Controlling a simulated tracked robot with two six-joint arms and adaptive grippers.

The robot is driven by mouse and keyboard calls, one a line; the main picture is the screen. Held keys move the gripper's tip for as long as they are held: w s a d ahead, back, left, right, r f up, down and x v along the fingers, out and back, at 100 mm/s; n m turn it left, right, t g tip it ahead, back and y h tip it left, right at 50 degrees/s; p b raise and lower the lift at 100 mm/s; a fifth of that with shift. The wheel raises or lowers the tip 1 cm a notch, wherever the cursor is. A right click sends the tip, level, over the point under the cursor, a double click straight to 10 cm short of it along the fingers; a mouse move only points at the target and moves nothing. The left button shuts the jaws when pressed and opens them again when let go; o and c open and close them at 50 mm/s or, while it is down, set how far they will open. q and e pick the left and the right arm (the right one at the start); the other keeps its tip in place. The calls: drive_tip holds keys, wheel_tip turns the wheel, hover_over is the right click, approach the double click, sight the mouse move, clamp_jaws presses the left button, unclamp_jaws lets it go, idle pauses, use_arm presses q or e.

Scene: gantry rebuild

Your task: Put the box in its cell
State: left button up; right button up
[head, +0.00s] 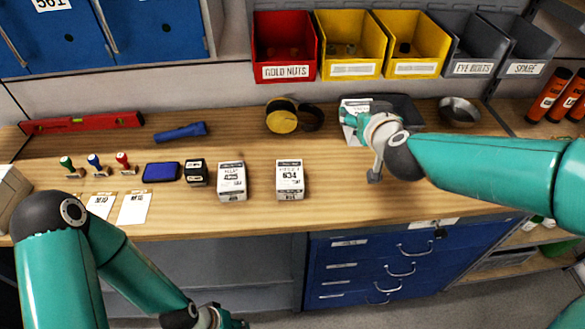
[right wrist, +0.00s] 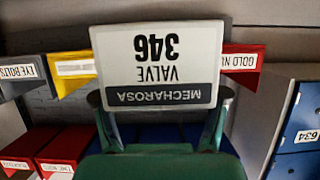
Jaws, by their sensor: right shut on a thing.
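My right gripper (head: 362,122) is shut on a white box (head: 349,108) above the back right of the bench. In the right wrist view the box (right wrist: 158,60) shows between the fingers, its label upside down, reading MECHAROSA VALVE 346. Two more white boxes stand upright on the bench, a left one (head: 232,183) and a right one (head: 289,181) that seems marked 634. A blue cabinet (head: 158,38) with numbered cells is at the upper left, one label reading 561. The right wrist view shows blue fronts (right wrist: 302,118), one labelled 634. My left gripper (head: 222,318) is low, cut by the frame edge.
A red bin (head: 285,50), yellow bins (head: 352,45) and grey bins line the back. A dark tray (head: 405,108) lies behind my right gripper, with a metal bowl (head: 459,111) beside it. Stamps, a flashlight (head: 180,132) and a red level (head: 82,123) lie at left. The front middle is clear.

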wheel_tip(320, 180, down, 15)
drive_tip(key=b, duration=0.3)
drive_tip(key=shift+a, duration=0.15)
wheel_tip(320, 180, down, 5)
drive_tip(key=o, duration=1.5)
